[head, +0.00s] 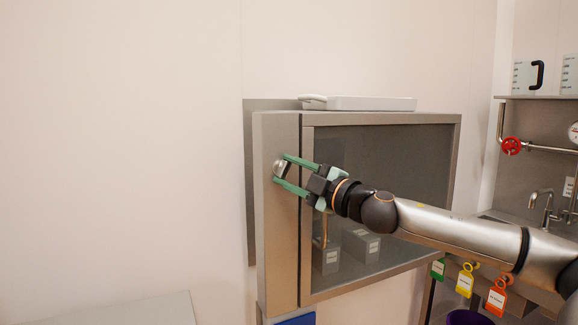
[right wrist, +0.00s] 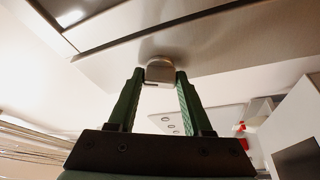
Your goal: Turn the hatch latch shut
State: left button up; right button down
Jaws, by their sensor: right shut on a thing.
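The hatch is a steel-framed cabinet with a dark glass window (head: 390,165) on the wall. The hatch latch (head: 280,168) is a small rounded metal knob on the left steel strip of the front. My right gripper (head: 278,172) has its green fingers on either side of the latch. In the right wrist view, the two fingertips (right wrist: 161,76) of my right gripper close on the sides of the metal latch (right wrist: 160,68). The latch's exact turn angle is hard to tell. My left gripper is in neither view.
A pale flat box (head: 370,104) lies on the cabinet top. Through the glass, grey labelled blocks (head: 361,244) show inside. At right are a red valve wheel (head: 511,146), a tap (head: 541,205) and coloured tags (head: 466,279). A pale surface (head: 110,312) is at lower left. The wall at left is bare.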

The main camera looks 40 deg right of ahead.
jog(key=shift+r+n+g+p, duration=0.3)
jog(key=shift+n+p, duration=0.45)
jog(key=shift+n, duration=0.15)
jog(key=shift+n+g+y+p, duration=0.3)
jog(key=shift+n+g+p, duration=0.1)
jog(key=shift+n+p, duration=0.8)
jog(key=shift+f+n+p, duration=0.1)
jog(key=shift+n+p, duration=0.2)
jog(key=shift+p, duration=0.05)
jog(key=shift+c, duration=1.6)
grip_release()
jog(key=shift+s+f, duration=0.1)
